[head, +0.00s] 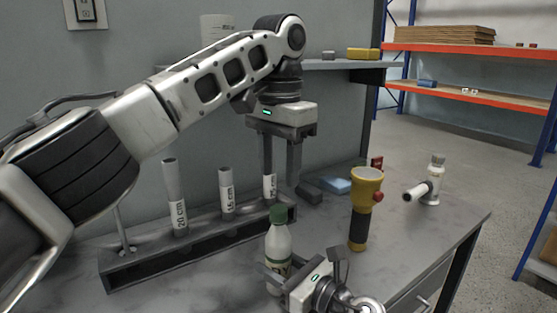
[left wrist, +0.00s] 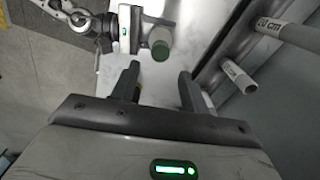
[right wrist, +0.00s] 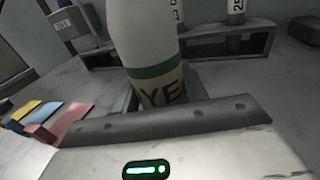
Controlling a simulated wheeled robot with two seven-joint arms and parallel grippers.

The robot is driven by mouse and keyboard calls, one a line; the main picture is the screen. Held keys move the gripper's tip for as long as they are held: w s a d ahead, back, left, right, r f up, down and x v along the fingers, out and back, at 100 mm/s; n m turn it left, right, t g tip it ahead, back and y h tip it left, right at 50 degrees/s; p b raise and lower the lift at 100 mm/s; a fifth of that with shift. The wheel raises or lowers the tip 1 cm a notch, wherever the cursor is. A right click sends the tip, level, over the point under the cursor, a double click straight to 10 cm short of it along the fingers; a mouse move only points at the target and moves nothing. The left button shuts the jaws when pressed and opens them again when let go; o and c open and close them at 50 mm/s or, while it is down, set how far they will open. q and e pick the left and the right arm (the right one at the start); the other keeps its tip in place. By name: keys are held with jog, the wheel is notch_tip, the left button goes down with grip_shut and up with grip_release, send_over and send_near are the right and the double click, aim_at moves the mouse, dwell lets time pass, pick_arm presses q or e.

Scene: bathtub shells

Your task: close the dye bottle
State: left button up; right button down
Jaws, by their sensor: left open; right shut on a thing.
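The dye bottle (head: 279,246) is white with a green band and stands upright on the grey table. A green cap (head: 279,214) sits on its top; I cannot tell how tightly. The cap also shows in the left wrist view (left wrist: 160,47). In the right wrist view the bottle's body (right wrist: 145,35) shows dark letters "YE", with its top out of frame. My right gripper (head: 280,271) is shut around the bottle's lower body. My left gripper (head: 281,188) points down, open and empty, above and apart from the cap.
A dark rack (head: 150,266) with white labelled tubes stands behind and left of the bottle. A yellow-and-black flashlight (head: 361,205) stands to the right.

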aim_at(278, 209)
pick_arm(q)
jog(key=n, duration=0.6)
jog(key=shift+r+n, duration=0.25)
jog(key=shift+n, duration=0.15)
jog(key=shift+f, duration=4)
grip_shut()
jog(key=m, duration=0.5)
jog(key=shift+f, duration=0.1)
jog(key=m, duration=0.6)
jog(key=shift+m, duration=0.3)
jog(key=shift+o, duration=0.7)
grip_release()
